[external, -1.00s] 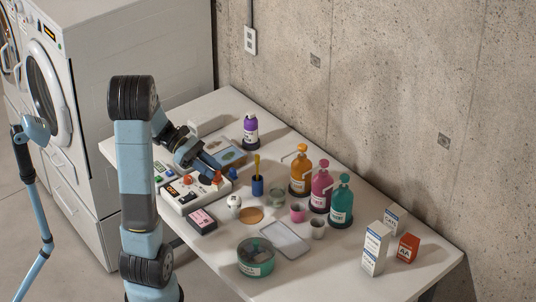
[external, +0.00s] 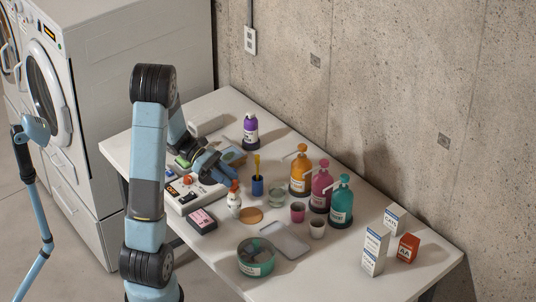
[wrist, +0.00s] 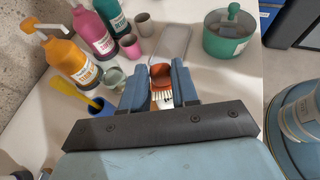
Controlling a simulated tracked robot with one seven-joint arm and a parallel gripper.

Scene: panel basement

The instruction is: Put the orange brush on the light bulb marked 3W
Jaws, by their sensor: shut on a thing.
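My gripper (wrist: 159,72) is shut on the orange brush (wrist: 161,76), with pale bristles showing below its orange top between the two fingers. In the external view my gripper (external: 229,179) holds the brush (external: 234,187) right over a small white bulb-like object (external: 234,201) on the table. Its dark marking is too small to read. The brush and the white object overlap in that view, and I cannot tell whether they touch.
A white panel (external: 184,201) with coloured buttons lies left, a pink-fronted box (external: 202,221) in front. A blue cup (external: 257,187), glass jar (external: 276,197), tan disc (external: 250,215), clear tray (external: 287,240) and green tub (external: 256,260) surround the spot. Pump bottles (external: 321,188) stand behind.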

